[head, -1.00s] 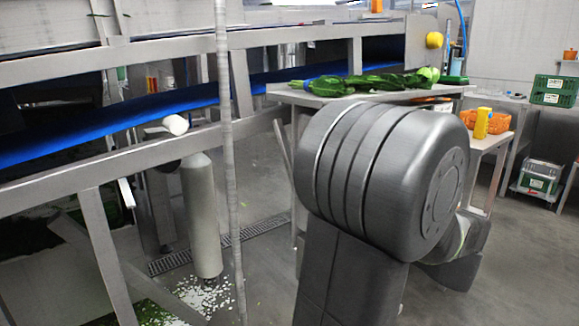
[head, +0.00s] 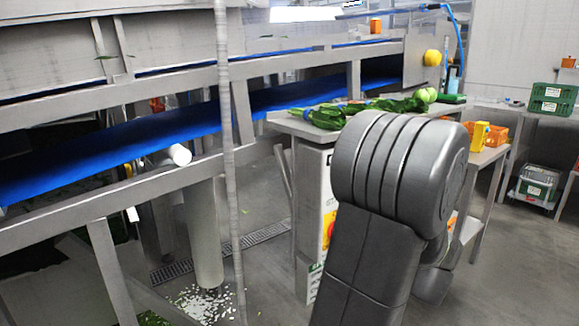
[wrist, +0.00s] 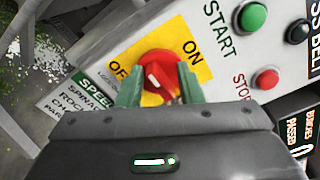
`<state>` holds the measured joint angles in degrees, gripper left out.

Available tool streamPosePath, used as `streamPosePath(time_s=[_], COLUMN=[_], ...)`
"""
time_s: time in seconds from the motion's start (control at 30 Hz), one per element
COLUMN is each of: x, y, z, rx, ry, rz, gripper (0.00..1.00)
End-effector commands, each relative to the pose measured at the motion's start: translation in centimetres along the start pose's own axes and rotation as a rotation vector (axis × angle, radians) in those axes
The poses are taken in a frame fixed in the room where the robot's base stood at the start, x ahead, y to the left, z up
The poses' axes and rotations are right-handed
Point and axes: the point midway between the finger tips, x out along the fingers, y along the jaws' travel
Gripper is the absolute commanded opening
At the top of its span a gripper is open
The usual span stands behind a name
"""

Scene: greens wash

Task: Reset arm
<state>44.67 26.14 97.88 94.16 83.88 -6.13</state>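My gripper (wrist: 160,88) shows in the wrist view with its two green fingers apart, on either side of a red rotary knob (wrist: 157,68). I see nothing held up between them, and cannot tell whether a fingertip touches the knob. The knob sits on a yellow ON/OFF plate (wrist: 197,62). In the head view my own dark grey arm covers the gripper and part of the control panel (head: 313,185); I cannot see the fingers there.
A green START button (wrist: 253,17) and a red STOP button (wrist: 267,79) are close beside the knob. Leafy greens (head: 372,106) lie on the table above the panel. The blue conveyor belt (head: 130,143) runs at left, behind a thin upright post (head: 228,160).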

Motion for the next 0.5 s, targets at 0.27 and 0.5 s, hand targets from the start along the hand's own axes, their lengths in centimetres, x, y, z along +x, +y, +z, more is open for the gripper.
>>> streamPosePath(time_s=[0.27,0.5], x=[-0.01,-0.01], y=[-0.63,-0.74], z=[0.20,0.10], rx=[0.195,0.359], ry=[0.000,0.000], rz=[0.000,0.000], gripper=[0.33,0.33])
